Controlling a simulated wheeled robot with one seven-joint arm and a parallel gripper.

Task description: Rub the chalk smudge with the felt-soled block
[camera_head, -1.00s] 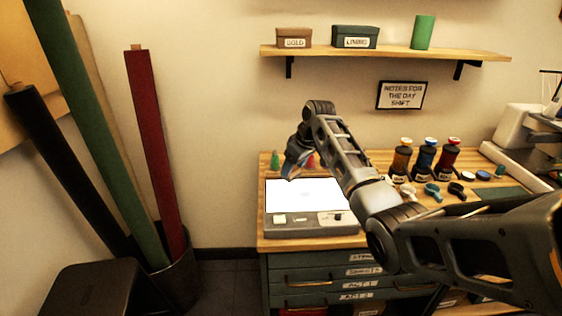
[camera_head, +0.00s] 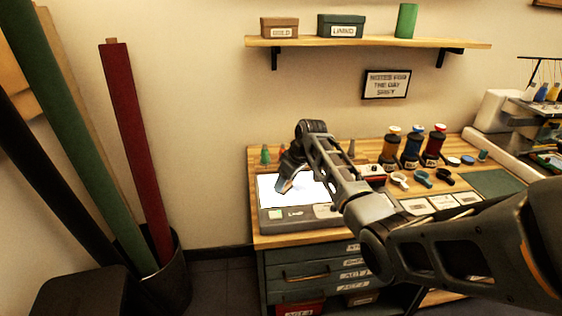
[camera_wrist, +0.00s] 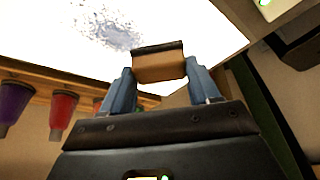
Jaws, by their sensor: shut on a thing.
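My gripper (camera_wrist: 160,76) has its two blue-grey fingers on either side of a small tan-brown block (camera_wrist: 158,66) with a dark layer along one face, and is shut on it. A speckled blue-grey chalk smudge (camera_wrist: 106,24) lies on the bright white panel (camera_wrist: 48,36), just beyond the block in the wrist view. I cannot tell whether the block touches the panel. In the head view my gripper (camera_head: 284,186) is low over the left part of the lit panel of the light box (camera_head: 268,220). There the block and smudge cannot be made out.
A shelf (camera_head: 370,43) hangs above. Fabric rolls (camera_head: 140,150) lean in a bin at left. My arm covers part of the worktop.

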